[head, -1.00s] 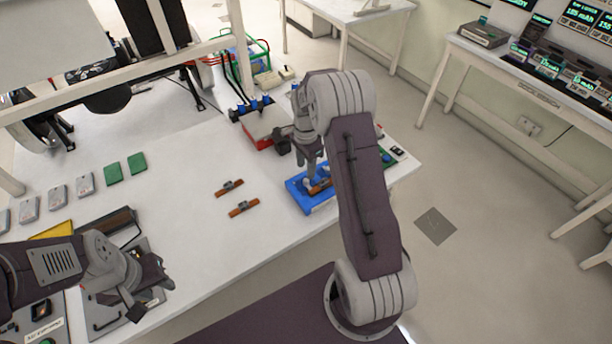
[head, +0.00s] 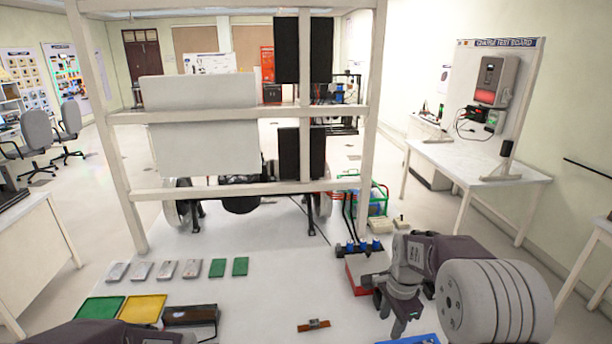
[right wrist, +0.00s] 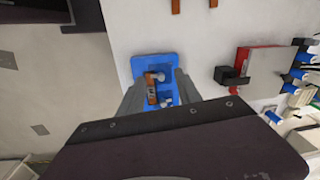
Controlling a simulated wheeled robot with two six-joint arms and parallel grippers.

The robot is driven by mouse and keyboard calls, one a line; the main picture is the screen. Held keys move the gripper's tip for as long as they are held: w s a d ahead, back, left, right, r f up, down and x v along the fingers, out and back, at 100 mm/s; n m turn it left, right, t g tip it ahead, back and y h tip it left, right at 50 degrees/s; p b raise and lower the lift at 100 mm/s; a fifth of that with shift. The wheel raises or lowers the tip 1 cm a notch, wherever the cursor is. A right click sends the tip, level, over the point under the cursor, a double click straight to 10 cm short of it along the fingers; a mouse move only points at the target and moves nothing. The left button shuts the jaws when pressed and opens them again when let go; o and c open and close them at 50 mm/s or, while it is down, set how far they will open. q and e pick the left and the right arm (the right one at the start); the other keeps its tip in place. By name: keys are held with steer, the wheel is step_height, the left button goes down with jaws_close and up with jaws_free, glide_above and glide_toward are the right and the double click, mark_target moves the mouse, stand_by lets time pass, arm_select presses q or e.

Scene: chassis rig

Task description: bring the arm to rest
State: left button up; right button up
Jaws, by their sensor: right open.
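My right gripper (head: 398,312) hangs above the white table at the lower right of the head view. It is open, with nothing between its fingers. In the right wrist view its grey fingers (right wrist: 158,86) stand apart on either side of a blue tray (right wrist: 142,68) lying below. The tray holds an orange-brown part (right wrist: 151,90) and small pale round pieces. Only an edge of the blue tray (head: 412,340) shows in the head view. A piece of my left arm shows at the lower left, but its gripper is out of frame.
A red box (head: 358,282) stands left of my right gripper. A brown part (head: 314,325) lies on the table. Several grey and green blocks, a green tray (head: 100,308) and a yellow tray (head: 142,308) are at left. A cream frame (head: 235,191) stands at the table's far side.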

steer(key=s+a+f+n, duration=0.1)
steer(key=s+a+n, duration=0.1)
steer(key=s+n, duration=0.5)
steer(key=s+a+f+n, duration=0.2)
steer(key=s+a+n, duration=0.1)
steer(key=s+n, duration=0.5)
steer(key=shift+s+a+f, duration=0.25)
steer(key=shift+s+f, duration=0.05)
steer(key=shift+s, duration=0.65)
steer(key=shift+s, duration=0.15)
